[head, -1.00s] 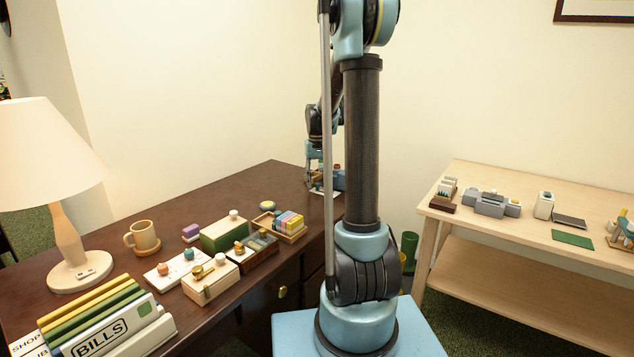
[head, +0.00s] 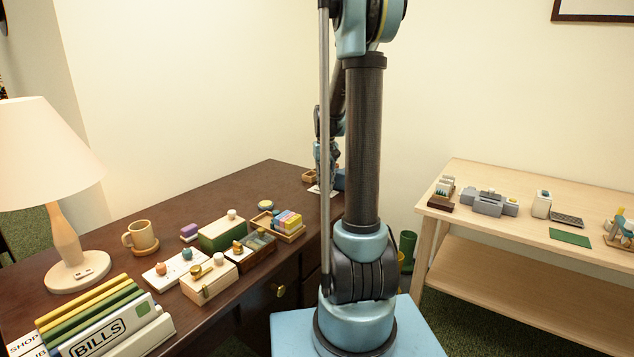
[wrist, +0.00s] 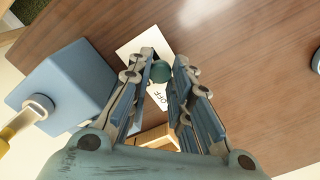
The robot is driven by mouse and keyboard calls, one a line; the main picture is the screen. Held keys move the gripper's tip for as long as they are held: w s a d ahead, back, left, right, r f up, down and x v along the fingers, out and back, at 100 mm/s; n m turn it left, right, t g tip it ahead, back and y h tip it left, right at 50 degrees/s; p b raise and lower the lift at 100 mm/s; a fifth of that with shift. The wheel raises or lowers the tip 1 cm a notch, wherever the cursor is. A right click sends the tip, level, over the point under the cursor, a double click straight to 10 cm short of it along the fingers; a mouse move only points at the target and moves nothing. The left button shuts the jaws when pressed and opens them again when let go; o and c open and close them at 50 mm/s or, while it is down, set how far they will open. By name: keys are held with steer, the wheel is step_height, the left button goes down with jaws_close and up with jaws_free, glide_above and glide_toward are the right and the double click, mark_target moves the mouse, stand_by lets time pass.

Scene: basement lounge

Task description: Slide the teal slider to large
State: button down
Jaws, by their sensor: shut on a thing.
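In the wrist view a round teal knob (wrist: 160,71), likely the teal slider, sits over a white plate (wrist: 133,47) with the letters OFF beside it. My gripper (wrist: 166,63) is shut on the knob, its two fingers on either side. The left finger covers part of the plate, and no "large" mark can be read. In the head view my gripper is at the far end of the dark desk, mostly hidden behind my arm column. Another teal knob (head: 187,253) stands beside an orange knob on a white board (head: 161,276) nearer the lamp.
A blue box (wrist: 66,85) stands left of my fingers, and a wooden piece (wrist: 155,139) lies below them. Bare desk (wrist: 235,60) lies to the right. In the head view a green box (head: 222,232), a mug (head: 138,235) and a lamp (head: 66,240) crowd the near desk.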

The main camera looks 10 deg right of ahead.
mark_target(330, 194)
steer(key=shift+s+d, duration=0.65)
steer(key=shift+d, duration=0.15)
steer(key=c, duration=1.4)
jaws_free()
steer(key=shift+r, duration=0.1)
step_height(330, 194, up, 12)
steer(key=shift+f, duration=0.15)
steer(key=shift+s, duration=0.1)
